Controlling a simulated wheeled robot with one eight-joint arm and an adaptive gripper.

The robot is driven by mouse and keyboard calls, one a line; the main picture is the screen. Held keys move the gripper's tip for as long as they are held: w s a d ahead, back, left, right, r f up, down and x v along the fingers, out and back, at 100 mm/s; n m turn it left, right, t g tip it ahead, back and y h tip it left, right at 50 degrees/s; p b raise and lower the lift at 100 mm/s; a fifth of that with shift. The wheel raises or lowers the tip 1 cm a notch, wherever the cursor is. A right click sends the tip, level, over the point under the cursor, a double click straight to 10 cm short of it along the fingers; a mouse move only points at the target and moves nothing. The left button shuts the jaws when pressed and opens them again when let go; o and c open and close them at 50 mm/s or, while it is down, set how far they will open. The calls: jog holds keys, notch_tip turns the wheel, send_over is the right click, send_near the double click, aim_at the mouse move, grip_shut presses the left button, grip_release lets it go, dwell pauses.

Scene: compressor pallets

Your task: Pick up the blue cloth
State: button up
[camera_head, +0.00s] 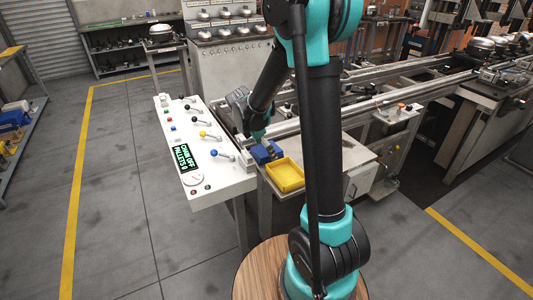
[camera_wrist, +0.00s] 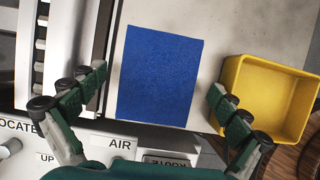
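The blue cloth (camera_wrist: 160,72) is a flat, dark blue rectangle on a pale table surface in the wrist view. In the head view it shows as a small blue patch (camera_head: 262,154) left of the yellow bin. My gripper (camera_wrist: 157,82) is open, with its green fingers on either side of the cloth and nothing held between them. In the head view my gripper (camera_head: 258,134) is above or beside the cloth and partly hidden by my arm. I cannot tell its exact height.
A yellow bin (camera_wrist: 232,78) stands right of the cloth, close to the right finger. A white control panel (camera_head: 205,165) with levers and a display stands left of the table. Conveyor rails (camera_head: 350,104) run behind. Open floor (camera_head: 125,190) lies at the left.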

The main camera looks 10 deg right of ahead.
jog(key=c, duration=1.2)
jog(key=shift+r, duration=0.15)
notch_tip(320, 180, up, 20)
jog(key=shift+r, duration=0.1)
